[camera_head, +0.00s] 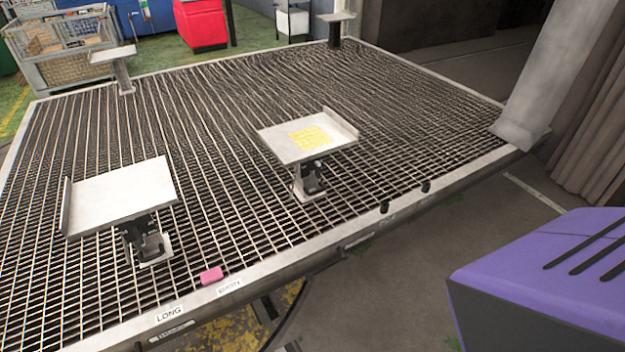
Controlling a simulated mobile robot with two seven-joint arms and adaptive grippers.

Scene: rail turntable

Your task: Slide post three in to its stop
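Several posts with flat light-grey plates stand on a dark metal grating table (225,95). The near left post (145,240) has a black mechanism on a pale foot under its tilted plate (115,197). The near middle post (308,180) is similar, and its plate (275,144) carries a yellow patch (311,138). A far left post (124,78) and a far back post (335,33) stand near the far edges. No number shows on any post, so I cannot tell which is post three. Neither of my grippers is in view.
A pink block (211,275) lies at the front rim, near a "LONG" label (169,314). Two black knobs (384,207) (426,186) sit on the rim. A grey column (560,75) stands at the right corner. A purple housing (545,270) fills the lower right. The grating between posts is clear.

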